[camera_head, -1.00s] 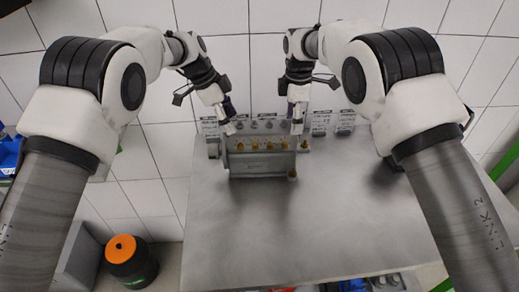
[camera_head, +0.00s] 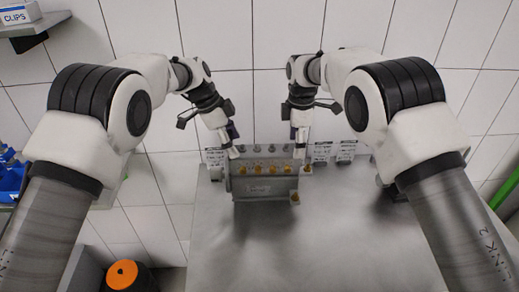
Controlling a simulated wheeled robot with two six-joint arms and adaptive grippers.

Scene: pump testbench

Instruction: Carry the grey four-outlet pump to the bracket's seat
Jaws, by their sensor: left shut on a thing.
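The grey pump (camera_head: 265,187) is a long block with a row of brass outlets along its top and another brass fitting at its right end. It is near the back of the metal table, by the wall. My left gripper (camera_head: 236,153) is shut at the pump's left upper end. My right gripper (camera_head: 299,152) points down at the pump's right upper end; its fingers are too small to tell open from shut. I cannot clearly make out the bracket's seat, or whether the pump rests on the table or hangs just above it.
Blue bins (camera_head: 10,175) are at the left, and a shelf (camera_head: 35,27) with a clips box is top left. An orange-topped container (camera_head: 122,274) stands lower left.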

